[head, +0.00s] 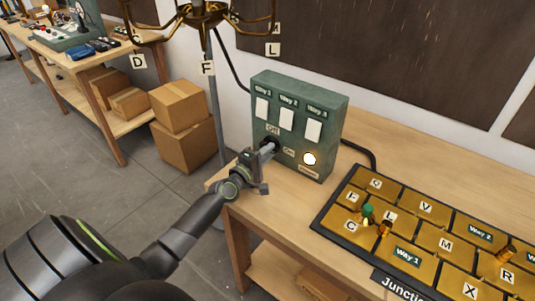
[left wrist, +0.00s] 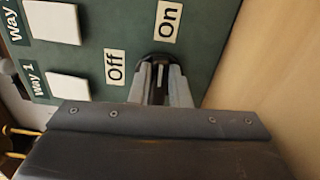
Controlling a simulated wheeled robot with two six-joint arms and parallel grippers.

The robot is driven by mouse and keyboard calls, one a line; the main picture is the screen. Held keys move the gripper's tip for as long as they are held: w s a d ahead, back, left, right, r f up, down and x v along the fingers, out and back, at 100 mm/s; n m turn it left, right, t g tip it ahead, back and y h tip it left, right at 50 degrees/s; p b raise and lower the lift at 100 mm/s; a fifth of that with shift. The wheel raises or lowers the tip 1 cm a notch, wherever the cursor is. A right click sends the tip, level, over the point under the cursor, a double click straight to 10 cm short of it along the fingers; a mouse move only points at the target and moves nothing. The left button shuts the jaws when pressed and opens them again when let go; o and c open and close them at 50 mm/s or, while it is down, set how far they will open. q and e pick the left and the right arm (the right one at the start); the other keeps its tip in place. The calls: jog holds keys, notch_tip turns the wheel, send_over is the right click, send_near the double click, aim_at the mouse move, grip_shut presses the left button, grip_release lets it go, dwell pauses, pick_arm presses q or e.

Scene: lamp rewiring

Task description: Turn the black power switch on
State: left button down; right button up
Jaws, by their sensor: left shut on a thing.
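The green control box (head: 265,82) stands on the bench in the head view, with its "Off" label (head: 273,129) and "On" label (head: 289,151) low on the front. The black power switch (left wrist: 157,58) shows in the left wrist view as a dark round part beside the "Off" (left wrist: 115,67) and "On" (left wrist: 168,20) labels. My left gripper (head: 270,149) is shut on the switch; its fingers also show in the left wrist view (left wrist: 161,82). The fingers hide much of the switch, so I cannot tell its setting. My right gripper is not in view.
A round white light (head: 310,159) is on the box, right of the switch. A black tray of brass junction plates (head: 437,238) lies on the bench at right. A brass lamp (head: 203,12) hangs above. Cardboard boxes (head: 184,147) stand left of the bench.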

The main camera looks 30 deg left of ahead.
pick_arm(q)
jog(key=shift+f+m, duration=0.15)
jog(key=shift+m, duration=0.35)
jog(key=c, duration=1.4)
grip_release()
jog(key=shift+o, duration=0.2)
jog(key=shift+s, duration=0.65)
jog(key=s+a, duration=0.1)
jog(key=s, duration=1.5)
jog(key=shift+a+b, duration=0.2)
jog(key=shift+b, duration=0.2)
